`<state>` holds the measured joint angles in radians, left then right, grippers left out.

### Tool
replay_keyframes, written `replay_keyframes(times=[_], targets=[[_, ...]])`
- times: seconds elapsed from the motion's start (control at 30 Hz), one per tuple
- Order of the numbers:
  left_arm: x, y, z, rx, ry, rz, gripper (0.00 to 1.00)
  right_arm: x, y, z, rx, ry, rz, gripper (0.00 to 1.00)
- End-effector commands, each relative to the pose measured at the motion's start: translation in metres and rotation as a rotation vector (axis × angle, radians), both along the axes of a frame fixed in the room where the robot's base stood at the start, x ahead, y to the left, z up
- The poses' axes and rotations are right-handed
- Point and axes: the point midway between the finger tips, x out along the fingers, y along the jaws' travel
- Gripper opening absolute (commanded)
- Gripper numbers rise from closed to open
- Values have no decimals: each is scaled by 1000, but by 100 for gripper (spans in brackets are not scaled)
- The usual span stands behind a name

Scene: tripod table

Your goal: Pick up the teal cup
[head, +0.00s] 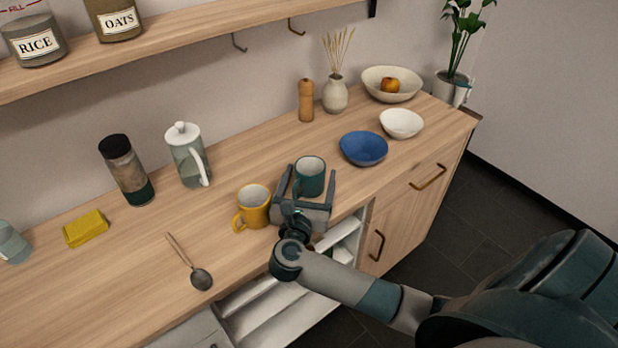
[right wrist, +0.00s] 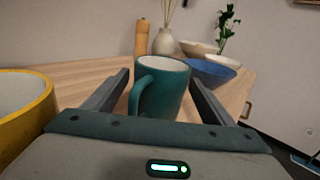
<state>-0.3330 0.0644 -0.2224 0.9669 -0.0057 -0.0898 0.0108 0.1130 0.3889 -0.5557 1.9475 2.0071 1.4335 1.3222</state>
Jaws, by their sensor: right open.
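The teal cup (head: 309,178) stands upright on the wooden counter, just right of the yellow mug. It also shows in the right wrist view (right wrist: 165,90), with its handle toward the camera and slightly left. My right gripper (head: 303,172) is open at the cup, with one finger on each side of it. In the right wrist view the fingers (right wrist: 160,82) flank the cup, and gaps show between them and its wall. The cup's lower part is partly hidden by the gripper body in the head view. My left gripper is not in view.
The yellow mug (head: 254,207) stands close left of my right gripper. A blue bowl (head: 363,148), a white bowl (head: 401,123) and a pepper mill (head: 306,101) stand beyond the cup. A spoon (head: 200,278) lies front left. An open drawer (head: 280,310) juts out below the counter edge.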

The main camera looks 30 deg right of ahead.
Motion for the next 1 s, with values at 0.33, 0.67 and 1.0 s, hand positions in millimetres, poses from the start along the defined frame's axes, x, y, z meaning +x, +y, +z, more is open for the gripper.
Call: replay_keyframes(times=[0.33, 0.67, 1.0], targets=[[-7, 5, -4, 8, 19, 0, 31, 2, -2, 0, 1, -1, 0, 77], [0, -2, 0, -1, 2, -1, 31, 2, -2, 0, 1, -1, 0, 44], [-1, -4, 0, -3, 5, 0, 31, 2, -2, 1, 0, -1, 0, 26]])
